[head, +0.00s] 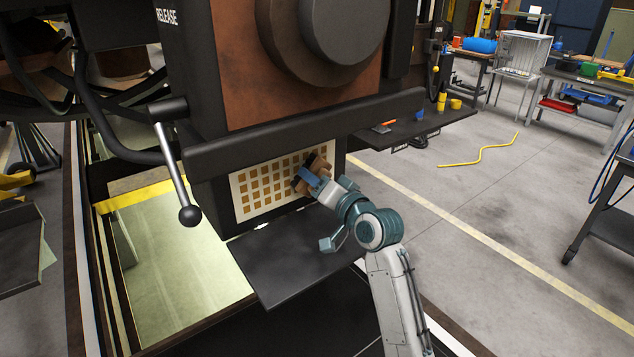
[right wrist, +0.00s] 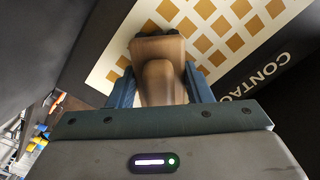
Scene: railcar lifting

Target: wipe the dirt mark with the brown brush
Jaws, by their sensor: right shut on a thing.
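The brown brush (head: 318,163) is held in my right gripper (head: 311,177) at the right part of a cream panel (head: 238,199). The panel carries a grid of brown square patches (head: 265,190), seemingly the dirt mark. In the right wrist view, the brush (right wrist: 160,55) sits between the two blue fingers of my right gripper (right wrist: 160,84), with its dark end toward the panel (right wrist: 115,55). It covers part of the grid. I cannot tell whether the brush touches the panel. My left gripper is not in view.
A dark flat plate (head: 290,262) juts out below the panel, and a thick dark bar (head: 300,133) runs above it. A lever with a ball end (head: 190,215) hangs to the left. A dark side shelf (head: 425,125) holds small items at the right.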

